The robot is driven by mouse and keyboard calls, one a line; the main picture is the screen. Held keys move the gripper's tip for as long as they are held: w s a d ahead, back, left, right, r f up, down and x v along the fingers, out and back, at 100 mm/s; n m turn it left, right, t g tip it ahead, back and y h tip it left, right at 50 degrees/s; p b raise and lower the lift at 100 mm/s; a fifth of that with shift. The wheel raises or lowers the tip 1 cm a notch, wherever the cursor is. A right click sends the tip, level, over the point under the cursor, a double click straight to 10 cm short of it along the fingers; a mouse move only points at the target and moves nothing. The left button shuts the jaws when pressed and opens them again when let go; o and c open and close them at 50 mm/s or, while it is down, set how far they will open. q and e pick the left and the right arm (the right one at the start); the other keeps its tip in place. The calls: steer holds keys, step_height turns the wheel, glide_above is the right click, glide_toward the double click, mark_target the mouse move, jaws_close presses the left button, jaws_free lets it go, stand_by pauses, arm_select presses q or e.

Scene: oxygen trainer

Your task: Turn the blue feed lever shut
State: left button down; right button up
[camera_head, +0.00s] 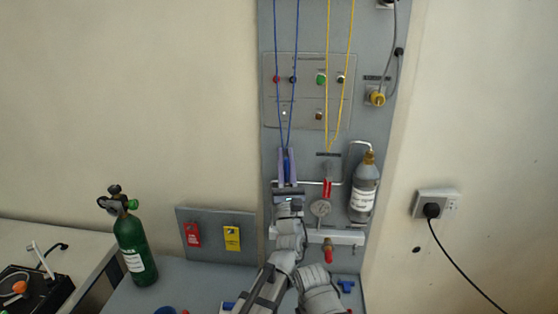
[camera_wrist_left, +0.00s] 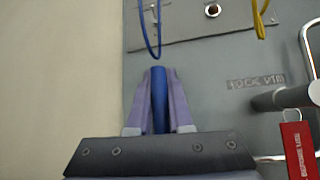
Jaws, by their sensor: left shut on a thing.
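The blue feed lever (camera_head: 287,160) stands upright on the grey panel, below the hanging blue cord. My left gripper (camera_head: 287,168) is in front of it, with a finger on each side. In the left wrist view the blue lever (camera_wrist_left: 159,98) is between the two purple-grey fingers of my left gripper (camera_wrist_left: 160,105), which are shut on it. The fingers and gripper body hide the lever's lower part and its pivot. My right gripper cannot be made out in either view.
A blue cord (camera_head: 277,80) and a yellow cord (camera_head: 329,90) hang close above. A green cylinder (camera_head: 136,247) stands at left.

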arm_select(q)
steer(key=shift+d, duration=0.1)
stand_by(0.3)
steer(key=c, duration=0.8)
jaws_free()
steer(key=shift+c, duration=0.2)
steer(key=shift+r, duration=0.15)
step_height(320, 180, up, 10)
steer(key=p, duration=1)
steer(key=shift+f, duration=0.2)
